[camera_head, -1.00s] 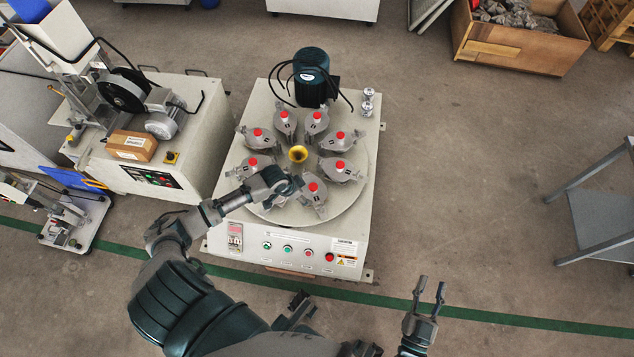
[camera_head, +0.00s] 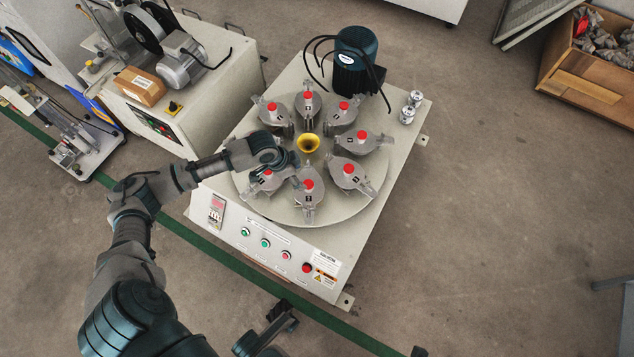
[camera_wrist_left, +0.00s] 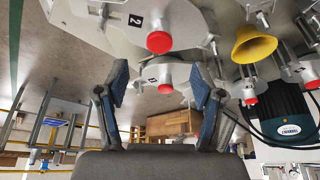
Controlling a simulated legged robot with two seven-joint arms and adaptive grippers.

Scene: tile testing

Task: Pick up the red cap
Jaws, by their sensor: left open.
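Several grey metal jars with red caps stand in a ring on the round turntable (camera_head: 243,190). The front red cap (camera_head: 309,185) and the front-left red cap (camera_head: 267,174) are close to my left gripper (camera_head: 284,165). My left gripper is open and empty over the front-left part of the ring, partly covering a jar there. In the left wrist view its two fingers (camera_wrist_left: 159,75) stand wide apart. A red cap (camera_wrist_left: 159,42) shows between and beyond them, and another red cap (camera_wrist_left: 165,88) is lower in the gap.
A yellow funnel-shaped piece (camera_head: 308,143) stands at the ring's centre. A dark motor with cables (camera_head: 356,58) is behind it.

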